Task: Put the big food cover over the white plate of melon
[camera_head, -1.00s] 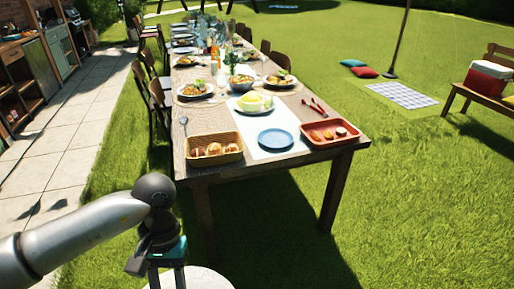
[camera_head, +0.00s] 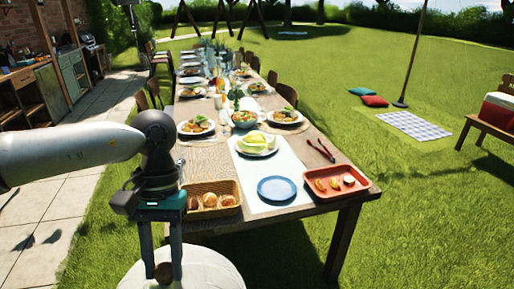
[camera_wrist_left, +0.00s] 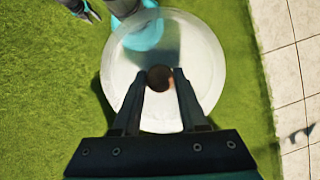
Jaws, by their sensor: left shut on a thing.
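The white plate of melon (camera_head: 257,146) stands on the pale runner of the garden table, with light green and yellow melon on it. My left gripper (camera_head: 166,270) is in front of the table's near left corner, pointing down. It is shut on the dark round knob of the big food cover (camera_head: 200,272), a pale, translucent dome. The dome's lower part is cut off by the picture's bottom edge. In the left wrist view the cover (camera_wrist_left: 200,50) hangs above the grass, with the knob between the fingers (camera_wrist_left: 159,80). My right gripper is not in the head view.
On the table's near end are a bread basket (camera_head: 228,197), a blue plate (camera_head: 277,189), red tongs (camera_head: 320,150) and an orange-red tray (camera_head: 335,182) with food. A salad bowl (camera_head: 244,119) and set plates stand behind the melon.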

